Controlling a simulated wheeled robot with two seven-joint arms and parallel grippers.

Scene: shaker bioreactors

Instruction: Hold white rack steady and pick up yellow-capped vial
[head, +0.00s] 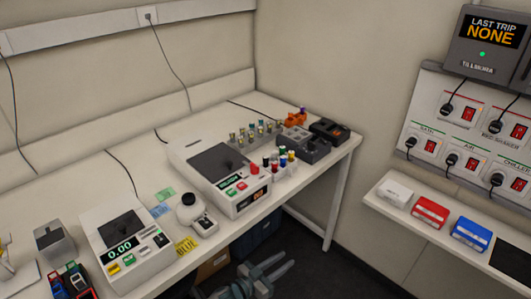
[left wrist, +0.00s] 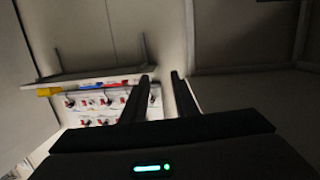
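A small white rack (head: 281,173) stands near the right end of the bench in the head view. My right gripper is not in view.
A white instrument (head: 215,163) with a dark top stands left of the rack. Behind are a grey rack of vials (head: 256,132), dark devices (head: 329,130) and an orange item (head: 296,117). A shelf (head: 450,245) with coloured boxes is at right. The bench's front edge lies between gripper and rack.

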